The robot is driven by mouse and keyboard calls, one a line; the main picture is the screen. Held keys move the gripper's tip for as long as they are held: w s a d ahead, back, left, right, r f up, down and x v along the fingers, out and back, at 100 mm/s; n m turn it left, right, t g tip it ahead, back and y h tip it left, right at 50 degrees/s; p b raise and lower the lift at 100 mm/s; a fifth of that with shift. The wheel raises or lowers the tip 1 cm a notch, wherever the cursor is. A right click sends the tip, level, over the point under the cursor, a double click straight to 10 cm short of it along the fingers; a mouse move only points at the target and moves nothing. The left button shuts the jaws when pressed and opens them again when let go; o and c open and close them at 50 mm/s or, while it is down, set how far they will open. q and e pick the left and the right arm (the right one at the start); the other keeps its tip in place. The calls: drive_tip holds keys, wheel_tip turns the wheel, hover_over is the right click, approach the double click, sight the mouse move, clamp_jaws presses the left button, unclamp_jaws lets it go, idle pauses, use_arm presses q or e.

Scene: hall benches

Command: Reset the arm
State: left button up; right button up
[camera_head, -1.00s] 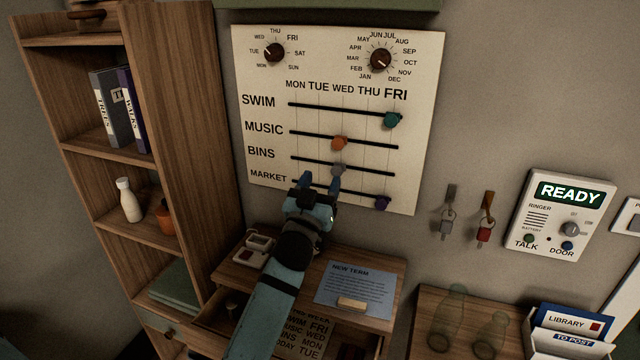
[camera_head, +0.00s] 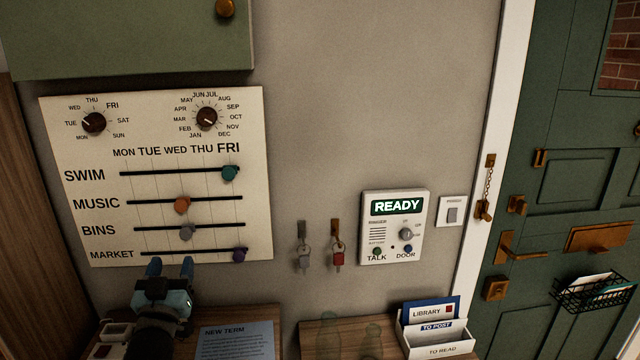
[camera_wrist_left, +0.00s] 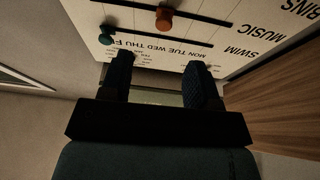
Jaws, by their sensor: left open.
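My left gripper (camera_head: 170,268) is open and empty, just below the lower edge of the wall planner board (camera_head: 150,105). Its two fingers also show in the left wrist view (camera_wrist_left: 158,75), with the board beyond them. On the board, the teal slider (camera_head: 230,173) is at the right end of the SWIM row. The orange slider (camera_head: 182,205) and the grey slider (camera_head: 187,232) are near the middle of MUSIC and BINS. The purple slider (camera_head: 240,255) is at the right end of MARKET. My right gripper is in neither view.
Keys (camera_head: 304,258) hang right of the board, beside an intercom panel (camera_head: 393,245) reading READY. A letter rack (camera_head: 440,343) stands on the lower shelf. A green door (camera_head: 560,190) is at the right. A green cabinet (camera_head: 120,40) hangs above the board.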

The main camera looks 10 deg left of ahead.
use_arm(q)
drive_tip(key=s+d+f+m+g+h+p, duration=0.2)
drive_tip(key=s+d+f+g, duration=0.15)
drive_tip(key=s+f, duration=0.4)
drive_tip(key=s+d+f+m+g+h+p, duration=0.1)
drive_tip(key=s+d+f+g+h+p, duration=0.3)
drive_tip(key=f, duration=0.7)
drive_tip(key=s+d+f+g, duration=0.1)
drive_tip(key=s+d+f, duration=0.1)
drive_tip(key=s, duration=0.3)
drive_tip(key=s+d+f+m+g+h, duration=0.1)
drive_tip(key=s+d+f, duration=0.2)
drive_tip(key=s+f, duration=0.2)
drive_tip(key=s+d+f+m+g, duration=0.1)
drive_tip(key=s+d+f, duration=0.2)
drive_tip(key=s, duration=0.4)
drive_tip(key=shift+f, duration=0.3)
drive_tip(key=shift+a, duration=0.1)
